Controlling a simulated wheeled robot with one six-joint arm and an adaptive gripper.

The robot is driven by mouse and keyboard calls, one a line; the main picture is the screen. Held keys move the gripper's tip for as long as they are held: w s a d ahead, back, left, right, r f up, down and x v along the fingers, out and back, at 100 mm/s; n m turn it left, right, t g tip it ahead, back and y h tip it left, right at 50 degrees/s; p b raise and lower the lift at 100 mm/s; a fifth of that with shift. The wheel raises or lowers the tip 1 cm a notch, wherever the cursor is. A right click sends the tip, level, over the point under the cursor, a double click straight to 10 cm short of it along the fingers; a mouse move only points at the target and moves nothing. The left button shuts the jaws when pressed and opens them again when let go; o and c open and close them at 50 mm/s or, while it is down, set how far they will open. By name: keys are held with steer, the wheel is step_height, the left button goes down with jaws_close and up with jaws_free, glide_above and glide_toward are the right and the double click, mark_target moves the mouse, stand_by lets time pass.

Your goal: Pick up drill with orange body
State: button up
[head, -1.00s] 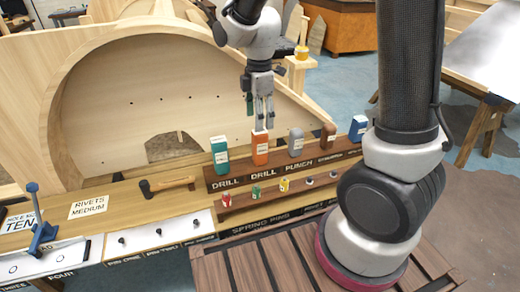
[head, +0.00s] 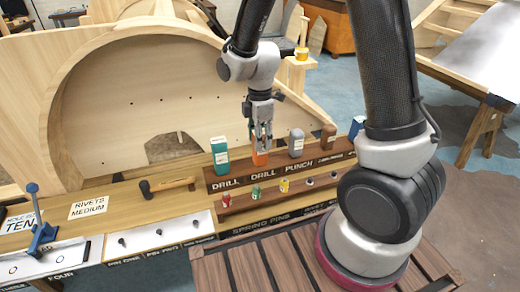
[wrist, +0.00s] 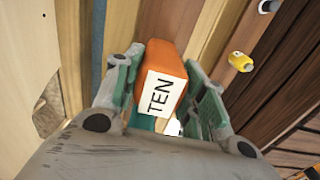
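The drill with the orange body (head: 260,158) stands upright on the wooden rack, second from the left in its upper row. In the wrist view the orange drill (wrist: 168,57) shows a white label reading TEN. My gripper (head: 261,143) points down over it and hides its upper part. In the wrist view my gripper (wrist: 163,75) has one finger on each side of the orange body. The fingers look open, with small gaps between them and the drill.
A green tool (head: 220,157) stands just left of the orange one, a grey one (head: 296,143) and a brown one (head: 328,137) to the right. Small coloured pieces, including a yellow one (head: 285,185), sit on the lower step. A hammer (head: 166,186) lies left of the rack.

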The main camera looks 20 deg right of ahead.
steer(key=c, duration=0.4)
steer(key=shift+r, duration=0.1)
